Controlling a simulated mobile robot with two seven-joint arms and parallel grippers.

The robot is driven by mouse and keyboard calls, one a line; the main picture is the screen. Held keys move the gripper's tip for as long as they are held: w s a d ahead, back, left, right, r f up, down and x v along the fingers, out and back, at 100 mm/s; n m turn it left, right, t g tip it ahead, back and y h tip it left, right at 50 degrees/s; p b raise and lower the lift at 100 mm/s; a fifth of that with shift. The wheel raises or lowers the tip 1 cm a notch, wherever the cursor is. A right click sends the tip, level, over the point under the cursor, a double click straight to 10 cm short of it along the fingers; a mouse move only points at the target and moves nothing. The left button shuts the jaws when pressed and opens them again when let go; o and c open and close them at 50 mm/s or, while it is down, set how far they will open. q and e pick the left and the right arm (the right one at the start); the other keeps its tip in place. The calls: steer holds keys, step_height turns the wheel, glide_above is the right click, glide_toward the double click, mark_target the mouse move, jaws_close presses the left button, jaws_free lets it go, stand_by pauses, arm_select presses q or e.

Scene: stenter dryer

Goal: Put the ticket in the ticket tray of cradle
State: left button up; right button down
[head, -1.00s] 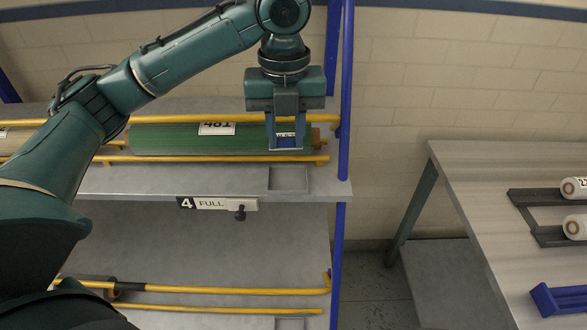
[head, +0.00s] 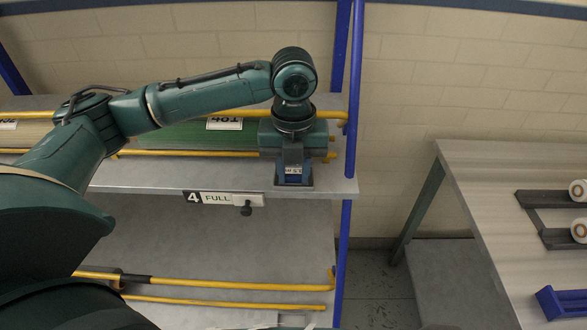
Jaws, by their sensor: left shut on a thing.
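The fingertips are over the ticket tray (head: 309,182), a shallow grey tray on the shelf's front ledge, mostly hidden by the gripper. I cannot tell whether the ticket touches the tray floor. The cradle's yellow rails (head: 190,154) hold a green roll (head: 180,136) with a white label (head: 224,123), behind the gripper. My right gripper is not in view.
A "4 FULL" sign (head: 217,198) with a dark knob hangs on the shelf's front edge. A blue post (head: 354,100) stands just right of the gripper. A lower shelf has yellow rails (head: 230,286). A table (head: 480,200) stands at the right.

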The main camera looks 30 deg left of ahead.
mark_target(293, 176)
arm_select(q)
steer(key=o, duration=0.7)
steer(key=shift+f, duration=0.1)
steer(key=shift+c, duration=0.2)
step_height(293, 176, up, 12)
steer(key=shift+r, duration=0.2)
steer(key=shift+f, duration=0.1)
